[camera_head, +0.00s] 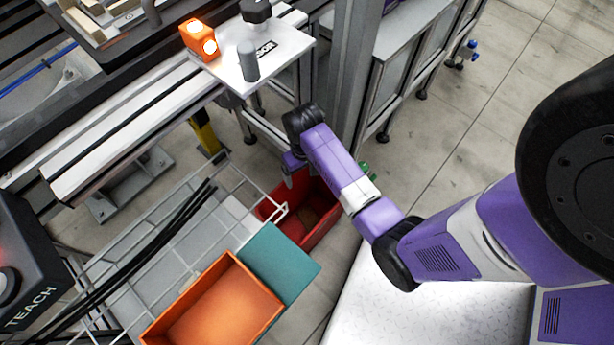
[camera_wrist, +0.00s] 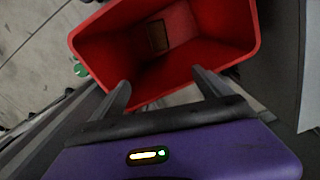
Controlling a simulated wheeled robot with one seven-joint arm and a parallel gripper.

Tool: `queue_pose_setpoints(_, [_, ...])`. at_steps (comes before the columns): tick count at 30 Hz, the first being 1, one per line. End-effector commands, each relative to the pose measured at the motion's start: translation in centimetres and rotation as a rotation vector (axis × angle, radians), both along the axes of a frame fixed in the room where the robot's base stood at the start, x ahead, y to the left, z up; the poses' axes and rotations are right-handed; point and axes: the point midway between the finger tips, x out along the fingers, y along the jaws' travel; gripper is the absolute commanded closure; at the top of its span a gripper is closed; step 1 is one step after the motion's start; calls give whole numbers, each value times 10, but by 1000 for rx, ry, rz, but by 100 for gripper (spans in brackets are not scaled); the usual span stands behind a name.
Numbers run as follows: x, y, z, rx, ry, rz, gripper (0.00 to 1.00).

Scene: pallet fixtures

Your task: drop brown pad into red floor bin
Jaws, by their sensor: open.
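The red floor bin (camera_head: 322,231) stands on the floor below the work table, partly hidden by my arm in the head view. In the wrist view the red bin (camera_wrist: 232,25) fills the top middle, its mouth open toward the camera. The brown pad (camera_wrist: 158,37) lies inside it at the bottom; a brownish patch also shows inside the bin in the head view (camera_head: 309,217). My gripper (camera_wrist: 163,84) is open above the bin's near rim, with nothing between its two fingers. In the head view my gripper (camera_head: 289,174) points down over the bin.
An orange tray (camera_head: 222,305) and a teal panel (camera_head: 275,262) are left of my arm, near a wire rack (camera_head: 150,255). A metal post (camera_head: 350,80) rises close behind my wrist.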

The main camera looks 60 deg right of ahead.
Motion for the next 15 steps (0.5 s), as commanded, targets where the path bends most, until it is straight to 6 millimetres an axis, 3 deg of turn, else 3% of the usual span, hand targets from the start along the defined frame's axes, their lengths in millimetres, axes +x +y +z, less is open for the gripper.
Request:
queue_pose_setpoints(1, [0,0,13,-1,-2,1,12])
queue_pose_setpoints(6, [0,0,35,-1,-1,0,12])
queue_pose_setpoints(15, [0,0,44,0,0,0,12])
